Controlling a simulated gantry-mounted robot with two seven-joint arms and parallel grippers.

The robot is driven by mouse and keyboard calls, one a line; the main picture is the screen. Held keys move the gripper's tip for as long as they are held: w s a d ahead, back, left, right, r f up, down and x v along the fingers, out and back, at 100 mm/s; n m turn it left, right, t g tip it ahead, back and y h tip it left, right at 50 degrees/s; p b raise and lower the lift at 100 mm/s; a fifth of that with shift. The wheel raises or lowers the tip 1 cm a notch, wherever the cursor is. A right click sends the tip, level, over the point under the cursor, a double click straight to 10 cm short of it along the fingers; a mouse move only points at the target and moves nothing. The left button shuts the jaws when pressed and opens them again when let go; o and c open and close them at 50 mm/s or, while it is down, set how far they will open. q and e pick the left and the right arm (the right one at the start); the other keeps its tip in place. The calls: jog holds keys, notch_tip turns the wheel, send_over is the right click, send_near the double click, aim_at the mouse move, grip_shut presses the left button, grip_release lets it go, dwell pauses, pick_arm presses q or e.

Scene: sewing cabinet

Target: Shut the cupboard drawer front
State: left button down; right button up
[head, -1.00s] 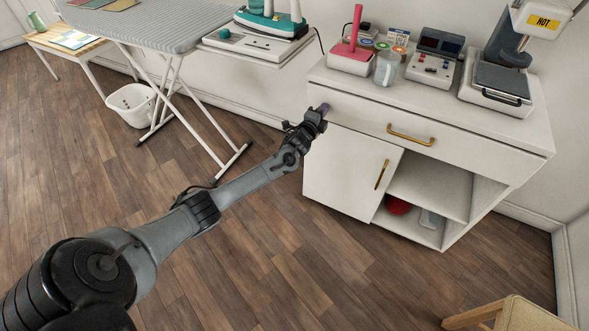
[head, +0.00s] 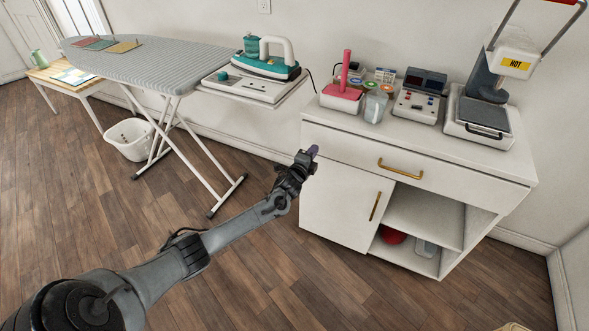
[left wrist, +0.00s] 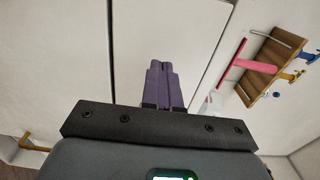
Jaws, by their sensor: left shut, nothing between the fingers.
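The white drawer front (head: 350,155) spans the top of the cupboard, with a brass bar handle (head: 400,168) at its middle. It looks flush or nearly flush; I cannot tell if a small gap remains. My left gripper (head: 312,152) is at the left end of the drawer front, near its lower edge, with its purple fingers shut and empty. In the left wrist view the shut fingers (left wrist: 161,82) point at white panels with dark seams; whether they touch is unclear. A brass handle (left wrist: 36,146) shows at lower left there. My right gripper is not in view.
A white door (head: 340,205) is below the drawer, beside open shelves (head: 425,218). The cupboard top holds a heat press (head: 490,110), a control box (head: 420,97) and a pink-topped stand (head: 342,95). An ironing board (head: 165,70) stands left. Wooden floor in front is clear.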

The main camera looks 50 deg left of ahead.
pick_arm(q)
jog(key=s+d+f+g+p, duration=0.1)
jog(key=s+d+f+p, duration=0.2)
jog(key=s, duration=0.4)
jog(key=s+d+f+p, duration=0.1)
jog(key=s+d+p, duration=0.35)
jog(key=s, duration=0.25)
jog(key=s+d+n+g+h+p, duration=0.1)
jog(key=s+d+h+p, duration=0.15)
jog(key=s+d, duration=0.35)
jog(key=s+d+n+g+h+p, duration=0.1)
jog(key=s+d+p, duration=0.25)
jog(key=d, duration=0.45)
jog(key=s+d+r+n+g+h+p, duration=0.5)
jog(key=s+d+r+n+g, duration=0.35)
jog(key=s+d+r, duration=0.8)
notch_tip(320, 180, up, 37)
jog(key=a+g+p, duration=0.1)
jog(key=p, duration=3.7)
jog(key=shift+s, duration=0.45)
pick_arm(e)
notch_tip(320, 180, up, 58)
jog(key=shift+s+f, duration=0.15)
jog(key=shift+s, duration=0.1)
